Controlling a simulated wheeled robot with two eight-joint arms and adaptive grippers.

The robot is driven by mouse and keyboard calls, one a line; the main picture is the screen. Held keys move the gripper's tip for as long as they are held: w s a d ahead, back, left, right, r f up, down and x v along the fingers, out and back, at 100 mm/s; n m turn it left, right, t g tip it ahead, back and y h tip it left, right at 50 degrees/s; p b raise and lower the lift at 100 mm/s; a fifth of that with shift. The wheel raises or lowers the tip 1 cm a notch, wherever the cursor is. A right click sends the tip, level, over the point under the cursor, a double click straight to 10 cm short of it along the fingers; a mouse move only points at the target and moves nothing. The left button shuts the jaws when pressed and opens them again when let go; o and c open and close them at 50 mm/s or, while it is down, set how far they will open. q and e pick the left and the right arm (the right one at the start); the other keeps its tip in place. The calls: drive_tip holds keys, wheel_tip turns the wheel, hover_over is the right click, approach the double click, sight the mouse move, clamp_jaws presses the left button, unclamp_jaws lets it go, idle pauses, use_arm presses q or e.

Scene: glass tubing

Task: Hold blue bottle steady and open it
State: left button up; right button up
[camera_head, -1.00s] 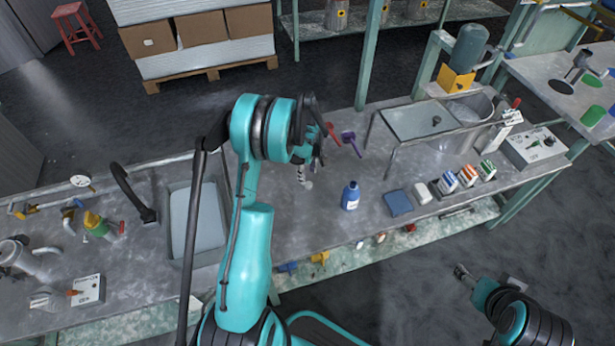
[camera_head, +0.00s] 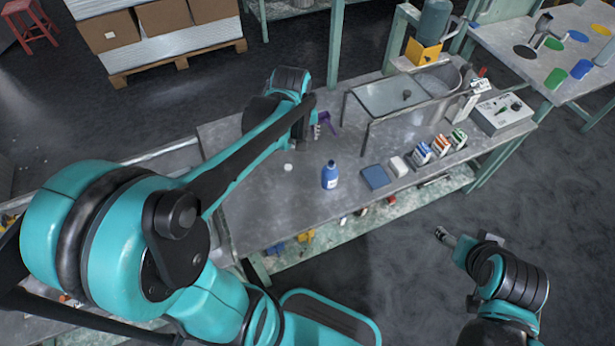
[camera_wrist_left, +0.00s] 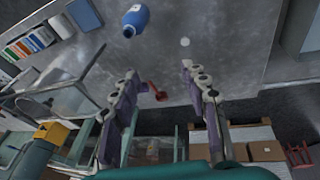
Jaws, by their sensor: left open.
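The blue bottle (camera_head: 330,176), with a pale label, stands upright on the grey workbench (camera_head: 270,205) near its front edge. It also shows at the top of the left wrist view (camera_wrist_left: 137,18); I cannot tell if its top is closed. A small white round piece (camera_head: 288,167) lies on the bench left of the bottle and shows in the left wrist view (camera_wrist_left: 185,42). My left gripper (camera_wrist_left: 160,74) is open and empty, over the bench behind the bottle and apart from it. My right gripper (camera_head: 443,235) is off the bench at lower right, too small to read.
A blue pad (camera_head: 375,177), a white block (camera_head: 398,166) and small boxes (camera_head: 421,152) stand right of the bottle. A metal rack (camera_head: 400,100) is behind.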

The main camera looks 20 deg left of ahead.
use_arm(q)
drive_tip(key=s+d+r+m+t, duration=0.1)
drive_tip(key=s+d+m, duration=0.3)
drive_tip(key=s, duration=0.2)
drive_tip(key=s+d+r+m+t, duration=0.2)
drive_tip(key=s+d+m, duration=0.2)
drive_tip(key=s, duration=0.3)
drive_tip(key=shift+s+m+t+h, duration=0.25)
drive_tip(key=shift+m+t+h, duration=0.05)
drive_tip(key=shift+m, duration=0.1)
